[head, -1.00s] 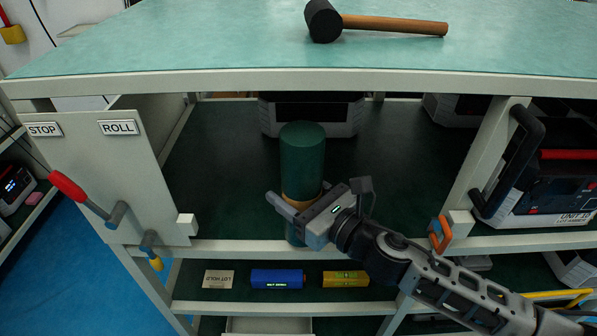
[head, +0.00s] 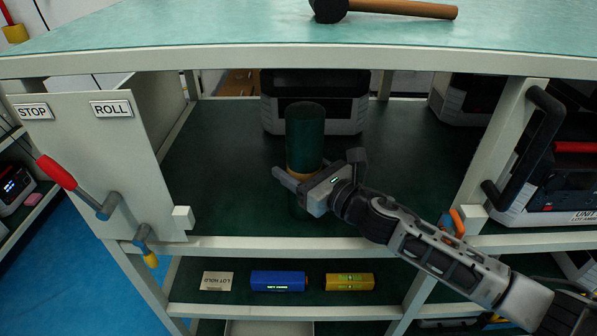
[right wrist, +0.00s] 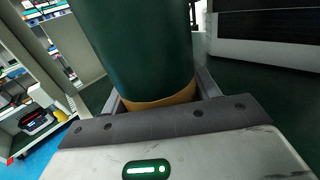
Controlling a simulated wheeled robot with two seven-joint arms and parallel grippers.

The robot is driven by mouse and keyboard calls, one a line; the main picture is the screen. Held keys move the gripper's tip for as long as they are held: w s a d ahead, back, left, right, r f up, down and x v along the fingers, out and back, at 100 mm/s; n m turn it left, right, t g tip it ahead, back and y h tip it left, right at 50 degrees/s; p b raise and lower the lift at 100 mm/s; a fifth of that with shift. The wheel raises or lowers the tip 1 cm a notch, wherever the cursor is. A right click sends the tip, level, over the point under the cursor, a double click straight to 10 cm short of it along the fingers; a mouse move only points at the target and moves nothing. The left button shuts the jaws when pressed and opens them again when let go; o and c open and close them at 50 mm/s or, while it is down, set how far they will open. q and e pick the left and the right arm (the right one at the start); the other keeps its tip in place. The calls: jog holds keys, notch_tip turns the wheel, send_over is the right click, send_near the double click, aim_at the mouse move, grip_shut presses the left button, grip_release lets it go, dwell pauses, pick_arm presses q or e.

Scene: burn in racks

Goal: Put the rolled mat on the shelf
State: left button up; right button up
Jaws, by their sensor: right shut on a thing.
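The rolled mat (head: 305,133) is a dark green upright cylinder with a tan band around it. My right gripper (head: 298,184) is shut on it at the band. The mat is inside the bay over the dark green shelf (head: 225,190), behind the shelf's front rail. Its lower end is dark and partly behind the gripper, so I cannot tell whether it touches the shelf. In the right wrist view the mat (right wrist: 140,45) stands between the fingers, with the tan band low between them. My left gripper is not in view.
A grey and black unit (head: 315,105) stands behind the mat. A mallet (head: 385,8) lies on the bench top above. A panel (head: 95,150) with STOP and ROLL labels bounds the left, a post (head: 500,150) the right. A blue box (head: 278,281) and yellow box (head: 349,281) sit below.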

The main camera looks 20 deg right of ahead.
jog(key=o, duration=1.5)
jog(key=shift+f, duration=0.1)
jog(key=shift+r, duration=0.3)
jog(key=shift+b+v, duration=1.25)
jog(key=shift+v, duration=4.8)
